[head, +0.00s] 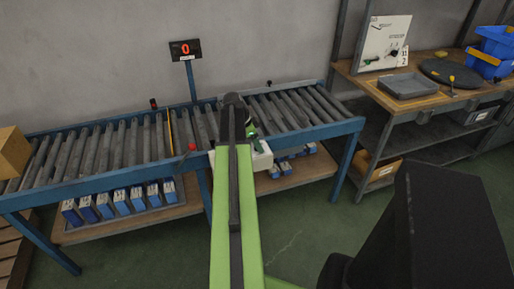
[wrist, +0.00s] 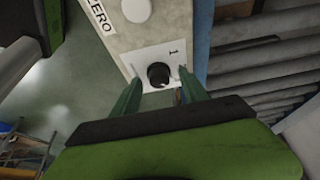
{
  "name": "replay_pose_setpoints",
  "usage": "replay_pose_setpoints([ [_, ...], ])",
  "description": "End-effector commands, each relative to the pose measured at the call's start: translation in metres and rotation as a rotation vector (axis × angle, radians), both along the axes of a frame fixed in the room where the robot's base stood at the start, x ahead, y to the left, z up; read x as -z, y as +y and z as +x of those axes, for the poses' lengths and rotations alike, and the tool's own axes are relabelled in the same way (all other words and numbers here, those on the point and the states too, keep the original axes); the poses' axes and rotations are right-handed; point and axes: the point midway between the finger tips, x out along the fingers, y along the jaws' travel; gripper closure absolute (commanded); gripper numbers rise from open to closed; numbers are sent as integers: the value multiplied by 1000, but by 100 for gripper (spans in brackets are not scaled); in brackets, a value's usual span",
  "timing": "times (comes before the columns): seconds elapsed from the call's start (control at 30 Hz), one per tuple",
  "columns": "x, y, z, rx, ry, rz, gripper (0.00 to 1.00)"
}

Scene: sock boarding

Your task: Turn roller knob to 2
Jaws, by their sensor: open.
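The roller knob is a small round black knob (wrist: 158,75) on a white plate (wrist: 150,58) in the wrist view. A "1" is marked on the plate beside it; a "2" cannot be made out. The plate is on a pale control box (head: 258,158), which in the head view is mostly hidden behind my arm. My gripper (wrist: 158,84) is open. Its two green fingers stand on either side of the knob, and I cannot tell whether they touch it. The knob is hidden in the head view.
A roller conveyor (head: 90,178) with a blue frame runs along the wall. A red "0" display (head: 185,50) stands behind it. A "ZERO" label (wrist: 98,14) and a round pale button (wrist: 137,10) are on the box above the knob. A workbench (head: 425,105) stands at the right.

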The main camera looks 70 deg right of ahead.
Motion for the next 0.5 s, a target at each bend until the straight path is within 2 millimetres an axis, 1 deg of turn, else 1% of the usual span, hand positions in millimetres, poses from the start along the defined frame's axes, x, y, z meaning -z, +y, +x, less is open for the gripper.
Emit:
replay_pose_setpoints([
  [0.13, -2, 0, 0, 0, 0, 0, 48],
  [0.5, -2, 0, 0, 0, -1, -1, 96],
])
